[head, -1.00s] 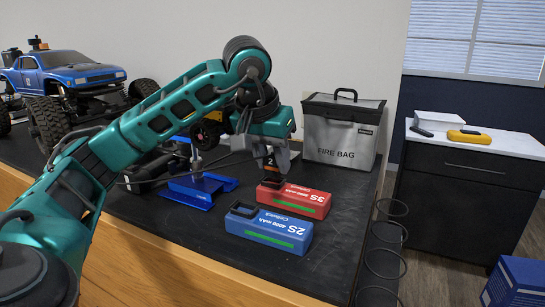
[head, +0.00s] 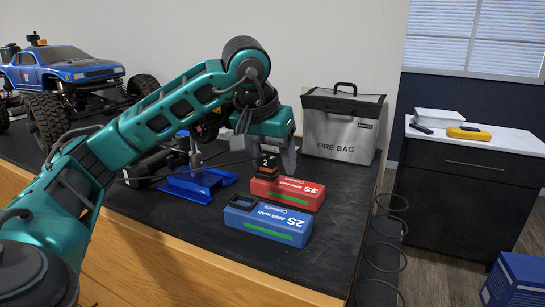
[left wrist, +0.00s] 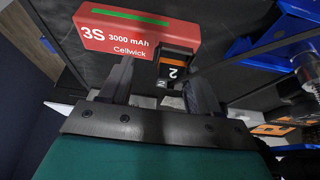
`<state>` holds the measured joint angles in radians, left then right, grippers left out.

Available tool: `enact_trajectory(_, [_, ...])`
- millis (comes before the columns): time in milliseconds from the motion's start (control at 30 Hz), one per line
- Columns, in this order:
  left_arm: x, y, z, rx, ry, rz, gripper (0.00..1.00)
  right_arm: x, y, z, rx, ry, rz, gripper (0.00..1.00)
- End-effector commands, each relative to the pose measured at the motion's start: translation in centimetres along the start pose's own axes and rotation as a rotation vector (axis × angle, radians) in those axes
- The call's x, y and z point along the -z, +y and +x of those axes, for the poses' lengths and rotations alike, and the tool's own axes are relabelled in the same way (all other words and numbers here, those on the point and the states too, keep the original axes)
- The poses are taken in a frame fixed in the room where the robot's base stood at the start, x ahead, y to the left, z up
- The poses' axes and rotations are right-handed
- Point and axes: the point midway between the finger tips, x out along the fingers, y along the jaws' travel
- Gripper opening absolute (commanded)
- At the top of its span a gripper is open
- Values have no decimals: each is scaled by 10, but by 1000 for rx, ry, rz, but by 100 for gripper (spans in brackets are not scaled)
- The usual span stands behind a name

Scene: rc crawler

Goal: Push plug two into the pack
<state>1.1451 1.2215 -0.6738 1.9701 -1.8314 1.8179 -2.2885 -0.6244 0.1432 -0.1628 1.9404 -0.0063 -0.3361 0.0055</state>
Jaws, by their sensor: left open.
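Plug two (head: 267,167), black with an orange band and a "2" label, stands upright at the left end of the red 3S pack (head: 290,194). In the left wrist view the plug (left wrist: 176,66) meets the end of the red pack (left wrist: 135,32); how deep it sits cannot be told. My left gripper (head: 266,155) is open above the plug. Its fingers (left wrist: 160,82) stand apart in the left wrist view, with the plug between and beyond them. The pack's socket is hidden by the plug. My right gripper is not in view.
A blue 2S pack (head: 268,222) lies in front of the red pack. A blue stand (head: 197,187) is to the left, and a blue crawler (head: 70,70) is farther left. A fire bag (head: 341,128) stands behind. The mat (head: 330,215) is clear to the right.

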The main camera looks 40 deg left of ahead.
Motion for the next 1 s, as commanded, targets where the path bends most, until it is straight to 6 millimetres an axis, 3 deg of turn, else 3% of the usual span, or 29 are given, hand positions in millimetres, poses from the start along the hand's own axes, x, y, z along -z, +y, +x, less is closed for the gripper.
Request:
enact_trajectory(267, [-1, -1, -6, 6, -9, -1, 65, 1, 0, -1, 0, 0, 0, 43])
enact_trajectory(600, [1, 1, -81, 0, 3, 1, 65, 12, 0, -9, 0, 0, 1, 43])
enact_trajectory(700, [2, 0, -105, 3, 4, 0, 65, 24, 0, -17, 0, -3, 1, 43])
enact_trajectory(1000, [0, 1, -130, 2, 1, 0, 65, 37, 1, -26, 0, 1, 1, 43])
